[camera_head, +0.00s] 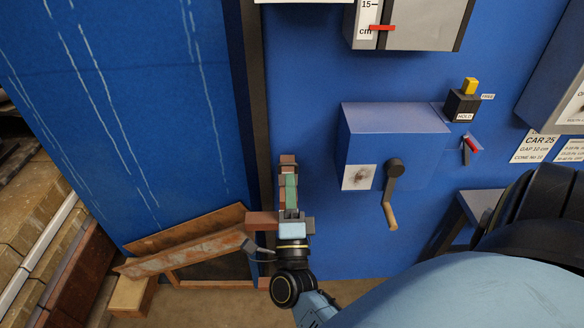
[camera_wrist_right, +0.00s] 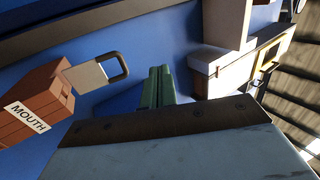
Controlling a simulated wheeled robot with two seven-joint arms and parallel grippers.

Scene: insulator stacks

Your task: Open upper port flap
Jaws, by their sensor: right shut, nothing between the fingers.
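I cannot tell for sure which part is the upper port flap. In the head view, a rust-brown board (camera_head: 195,250) stands tilted out from the lower blue panel, above a dark framed opening (camera_head: 225,270). My right gripper (camera_head: 289,182) is to the right of this board, pointing up along the dark post. Its green fingers are shut and empty; they also show in the right wrist view (camera_wrist_right: 158,80). There, a brown block (camera_wrist_right: 35,105) marked MOUTH and a grey plate with a looped handle (camera_wrist_right: 98,73) are left of the fingers, apart from them. My left gripper is not in view.
A blue box (camera_head: 395,140) with a crank (camera_head: 390,190) is on the wall right of my right gripper. A black HOLD switch box (camera_head: 462,104) is beyond it. Stacked timber (camera_head: 35,205) stands at the left. A pale block (camera_wrist_right: 222,70) is right of the fingers.

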